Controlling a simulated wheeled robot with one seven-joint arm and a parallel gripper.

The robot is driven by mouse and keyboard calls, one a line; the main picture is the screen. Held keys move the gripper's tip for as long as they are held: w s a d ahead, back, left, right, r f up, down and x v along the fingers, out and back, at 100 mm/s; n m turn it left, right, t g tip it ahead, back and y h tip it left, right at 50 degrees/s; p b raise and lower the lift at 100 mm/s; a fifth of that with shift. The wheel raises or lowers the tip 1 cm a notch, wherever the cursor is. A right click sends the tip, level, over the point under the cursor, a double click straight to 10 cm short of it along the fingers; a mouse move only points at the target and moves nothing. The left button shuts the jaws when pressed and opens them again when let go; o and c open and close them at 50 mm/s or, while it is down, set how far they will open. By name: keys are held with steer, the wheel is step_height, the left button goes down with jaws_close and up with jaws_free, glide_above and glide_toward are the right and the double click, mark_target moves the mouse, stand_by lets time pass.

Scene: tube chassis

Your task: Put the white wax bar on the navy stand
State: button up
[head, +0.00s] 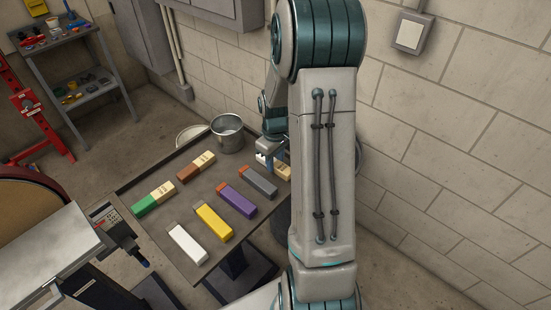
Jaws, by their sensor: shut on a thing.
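My gripper (272,158) is at the far right of the dark table, partly hidden behind my arm. It is shut on a bar with a white end (261,158) and a cream part (283,172); my arm covers some of it. Whether the bar touches the tabletop is not clear. Another bar, plain white with a grey end (187,244), lies at the table's near left edge, apart from my gripper. I cannot tell from the picture which of these is the wax bar. I see no navy stand; my arm hides the table's right side.
On the table (172,215) lie green (146,204), brown (188,172), yellow (213,222), purple (236,199) and grey (258,182) bars. A metal pot (228,133) stands at the back corner. A workbench (45,255) is at the left, and a block wall (450,150) at the right.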

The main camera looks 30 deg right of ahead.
mark_target(275, 162)
steer(key=shift+f, duration=0.1)
steer(key=o, duration=0.6)
steer(key=shift+f, duration=0.15)
steer(key=o, duration=0.5)
steer(key=shift+c, duration=0.2)
step_height(275, 162, up, 12)
steer(key=s+a+r+m+t, duration=0.1)
steer(key=s+a+r+m, duration=0.1)
steer(key=s+a, duration=0.5)
steer(key=s+a+r+m+t, duration=0.2)
steer(key=s+a+r, duration=0.2)
steer(key=s+a, duration=0.3)
steer(key=shift+s+a+r, duration=0.15)
steer(key=shift+s+r, duration=0.15)
steer(key=shift+s, duration=1.65)
